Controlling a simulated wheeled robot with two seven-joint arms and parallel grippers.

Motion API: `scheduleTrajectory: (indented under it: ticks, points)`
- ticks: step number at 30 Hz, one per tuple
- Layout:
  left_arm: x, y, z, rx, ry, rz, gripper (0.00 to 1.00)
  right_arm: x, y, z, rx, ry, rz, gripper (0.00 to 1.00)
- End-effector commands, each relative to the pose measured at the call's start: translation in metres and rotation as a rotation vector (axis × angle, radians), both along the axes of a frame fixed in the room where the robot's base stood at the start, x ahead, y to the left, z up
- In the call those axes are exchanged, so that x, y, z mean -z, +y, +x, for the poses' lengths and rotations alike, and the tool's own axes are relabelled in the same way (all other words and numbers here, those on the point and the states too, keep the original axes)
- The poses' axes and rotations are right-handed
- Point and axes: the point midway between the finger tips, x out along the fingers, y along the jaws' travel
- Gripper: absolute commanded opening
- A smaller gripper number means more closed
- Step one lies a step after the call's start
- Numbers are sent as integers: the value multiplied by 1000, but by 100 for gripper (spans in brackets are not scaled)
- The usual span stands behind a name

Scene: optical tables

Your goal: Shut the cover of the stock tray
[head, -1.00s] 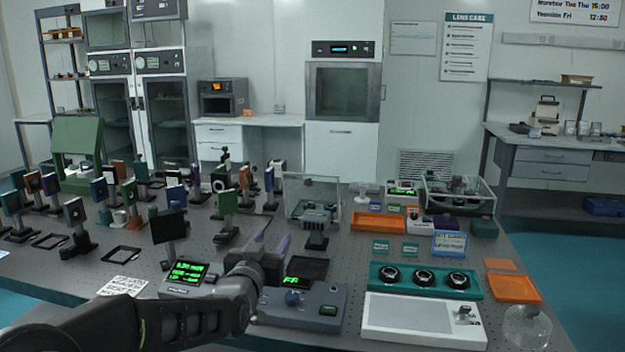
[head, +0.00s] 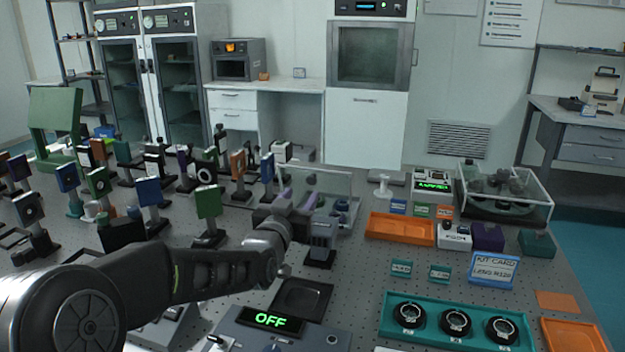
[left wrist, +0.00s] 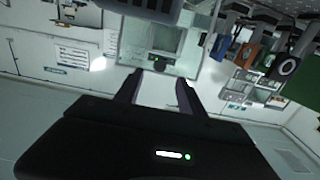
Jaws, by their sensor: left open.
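A clear upright panel (head: 336,184), which looks like a raised cover, stands mid-table. The tray belonging to it is not clearly visible, partly hidden by my arm and a grey device. My left gripper (head: 298,203) is in front of the panel's lower left part in the head view; I cannot tell whether they touch. In the left wrist view the fingers (left wrist: 156,92) are apart with nothing held between them. A clear-walled box (head: 538,208) with dark contents stands at the back right; I cannot tell which container is the stock tray. My right gripper is not in view.
A grey device (head: 319,238) stands just beside my left gripper. Several post-mounted optics (head: 208,203) crowd the left. An orange tray (head: 400,228), a kit card (head: 493,270) and a teal tray (head: 393,302) with ringed optics lie right.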

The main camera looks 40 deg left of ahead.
Motion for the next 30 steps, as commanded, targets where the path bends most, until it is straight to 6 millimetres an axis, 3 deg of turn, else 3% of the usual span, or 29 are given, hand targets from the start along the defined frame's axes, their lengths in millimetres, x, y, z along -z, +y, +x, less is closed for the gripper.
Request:
scheduleTrajectory:
  ticks: [8,22,30]
  points:
    - [-1,2,4,0,0,0,47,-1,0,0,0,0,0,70]
    - [0,22,64,1,2,0,47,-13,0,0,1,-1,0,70]
    - [0,26,74,0,0,-1,47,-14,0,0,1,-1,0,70]
